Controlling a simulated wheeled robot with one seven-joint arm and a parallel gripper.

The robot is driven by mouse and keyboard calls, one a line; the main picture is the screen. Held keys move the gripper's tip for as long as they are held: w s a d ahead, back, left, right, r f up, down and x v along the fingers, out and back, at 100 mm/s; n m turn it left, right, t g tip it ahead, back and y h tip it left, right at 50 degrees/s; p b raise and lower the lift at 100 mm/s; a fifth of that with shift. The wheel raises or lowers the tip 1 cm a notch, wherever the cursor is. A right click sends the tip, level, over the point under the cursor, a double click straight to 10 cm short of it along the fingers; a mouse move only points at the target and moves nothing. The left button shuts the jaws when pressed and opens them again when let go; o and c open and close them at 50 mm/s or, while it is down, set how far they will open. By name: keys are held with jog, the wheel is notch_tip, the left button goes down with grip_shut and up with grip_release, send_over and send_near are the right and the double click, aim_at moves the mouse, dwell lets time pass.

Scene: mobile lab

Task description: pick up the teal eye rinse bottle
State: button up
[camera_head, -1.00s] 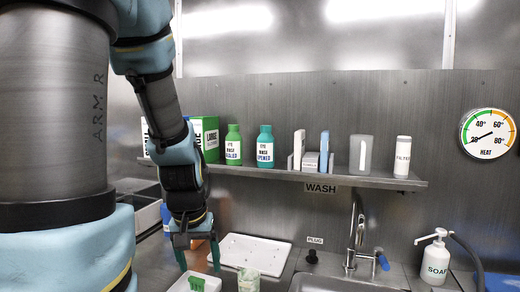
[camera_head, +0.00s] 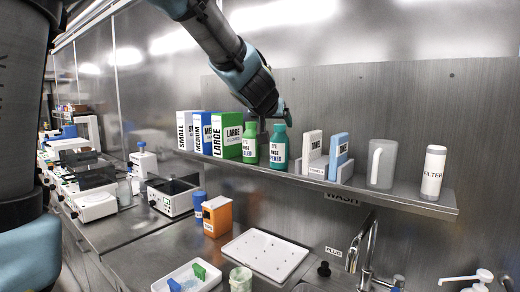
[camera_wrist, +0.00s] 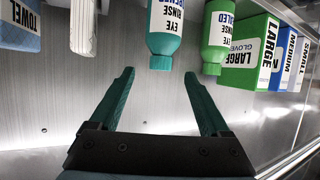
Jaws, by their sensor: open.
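The teal eye rinse bottle (camera_head: 279,150) stands upright on the wall shelf, just right of the green eye rinse bottle (camera_head: 250,146). In the wrist view the teal bottle (camera_wrist: 165,32) appears upside down at the top, its cap toward my gripper. My gripper (camera_wrist: 159,76) is open and empty there, its fingers spread to either side of the line of the teal cap, short of the bottle. The left finger is clear of it; the right finger reaches near the green bottle (camera_wrist: 216,42). In the head view my gripper (camera_head: 275,118) is at the bottles' top height, partly hidden by my wrist.
Glove boxes (camera_head: 228,135) stand left of the bottles. White and blue towel boxes (camera_head: 312,152) stand close on the right, then a clear jug (camera_head: 381,163) and a filter bottle (camera_head: 433,172). The shelf (camera_head: 400,196) runs along the wall. A white tray (camera_head: 265,254) lies on the counter below.

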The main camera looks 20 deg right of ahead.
aim_at(278, 125)
jog(key=x, duration=0.3)
jog(key=b+x, duration=0.1)
jog(key=x, duration=0.1)
jog(key=shift+w+r, duration=0.15)
jog(key=shift+r, duration=0.25)
jog(key=shift+x, duration=2.9)
jog(key=shift+r, duration=0.15)
jog(key=shift+c, duration=0.2)
grip_shut()
